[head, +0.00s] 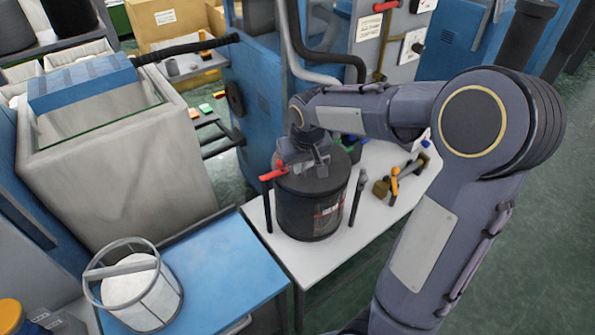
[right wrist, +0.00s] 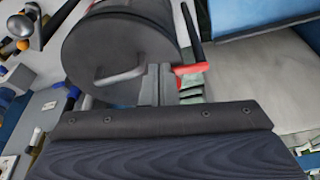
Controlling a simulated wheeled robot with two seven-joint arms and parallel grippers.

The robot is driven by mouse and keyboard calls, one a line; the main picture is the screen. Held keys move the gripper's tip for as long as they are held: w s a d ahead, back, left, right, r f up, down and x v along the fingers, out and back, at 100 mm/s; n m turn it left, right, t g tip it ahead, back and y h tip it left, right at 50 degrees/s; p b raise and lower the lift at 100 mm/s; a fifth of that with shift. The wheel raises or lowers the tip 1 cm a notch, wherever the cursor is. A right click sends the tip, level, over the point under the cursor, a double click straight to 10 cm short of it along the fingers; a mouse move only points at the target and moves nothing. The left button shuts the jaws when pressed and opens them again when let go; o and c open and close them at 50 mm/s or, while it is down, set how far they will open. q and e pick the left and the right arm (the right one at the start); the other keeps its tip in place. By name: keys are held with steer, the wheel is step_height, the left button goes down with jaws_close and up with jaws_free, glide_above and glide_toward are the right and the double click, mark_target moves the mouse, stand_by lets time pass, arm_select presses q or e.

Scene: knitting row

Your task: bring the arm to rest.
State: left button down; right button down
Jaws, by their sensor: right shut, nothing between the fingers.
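My right arm reaches in from the right in the head view. Its gripper (head: 318,158) points down over the lid of a black canister (head: 312,205), which stands upright on a white table (head: 262,218). In the right wrist view the shut, empty fingers (right wrist: 158,72) show in front of the canister's dark round lid (right wrist: 115,55), beside its curved handle. I cannot tell whether they touch the lid. A red-handled piece (head: 272,173) is just left of the gripper; its red part (right wrist: 192,69) is close beside the fingertips in the wrist view. My left gripper is out of view.
A wire-framed basket (head: 142,285) stands on a blue-topped cart (head: 222,265) at the lower left. A large pale bin (head: 120,165) is behind it. Small orange and brown tools (head: 394,183) lie right of the canister. Blue machines and hoses crowd the back.

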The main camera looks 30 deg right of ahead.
steer(key=v, duration=0.7)
steer(key=s+a+f+t+y, duration=0.1)
steer(key=s+a, duration=0.4)
steer(key=s, duration=0.5)
steer(key=s+a+f+t+y, duration=0.1)
steer(key=s+a, duration=0.4)
steer(key=s, duration=0.5)
steer(key=shift+s+f+y, duration=0.3)
steer(key=shift+f+y, duration=0.55)
steer(key=shift+y, duration=0.35)
